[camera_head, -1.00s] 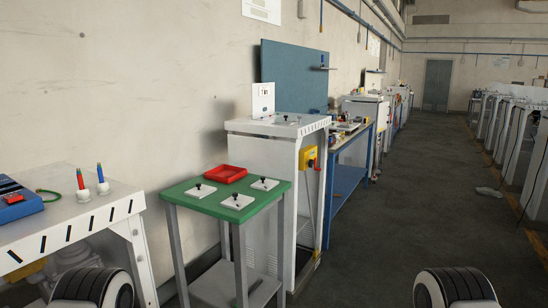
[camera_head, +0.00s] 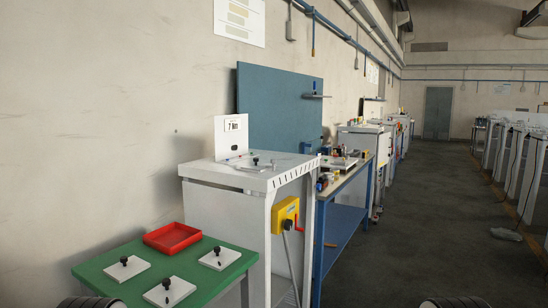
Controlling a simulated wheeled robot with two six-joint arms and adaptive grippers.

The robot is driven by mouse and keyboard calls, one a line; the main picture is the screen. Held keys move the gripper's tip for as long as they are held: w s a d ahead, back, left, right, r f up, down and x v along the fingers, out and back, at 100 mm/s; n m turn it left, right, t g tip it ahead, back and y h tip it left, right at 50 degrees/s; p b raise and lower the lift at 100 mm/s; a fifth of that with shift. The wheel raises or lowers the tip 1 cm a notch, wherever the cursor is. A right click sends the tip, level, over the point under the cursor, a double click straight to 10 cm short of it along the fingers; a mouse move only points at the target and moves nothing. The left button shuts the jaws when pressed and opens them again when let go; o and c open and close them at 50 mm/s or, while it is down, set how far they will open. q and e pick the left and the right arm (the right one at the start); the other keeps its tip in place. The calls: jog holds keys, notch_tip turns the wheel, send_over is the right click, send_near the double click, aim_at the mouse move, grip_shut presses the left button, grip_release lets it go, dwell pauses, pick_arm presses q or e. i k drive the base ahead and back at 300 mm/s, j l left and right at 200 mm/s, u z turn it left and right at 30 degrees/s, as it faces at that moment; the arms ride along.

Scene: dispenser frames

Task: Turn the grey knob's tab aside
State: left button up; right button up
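A white cabinet (camera_head: 228,200) stands in the middle, with an upright white panel (camera_head: 232,137) at the back of its top. Small grey and dark fittings (camera_head: 256,161) lie on that top. They are too small to tell whether one is the grey knob or how its tab points. On the low green table (camera_head: 105,265) are three white plates, each with a black knob, such as the front plate (camera_head: 169,292). Neither of my grippers is in view. Only dark rounded parts of my own arms show at the bottom edge.
A red tray (camera_head: 172,238) sits at the back of the green table. A yellow box (camera_head: 285,215) with a red handle is on the cabinet's side. A blue bench (camera_head: 342,215) stands beyond. The floor aisle (camera_head: 425,225) at right is mostly clear.

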aim_at(273, 161)
jog(key=i+l+u, duration=0.1)
jog(key=i+l, duration=2)
jog(key=l, duration=0.2)
jog(key=i+j+u, duration=0.05)
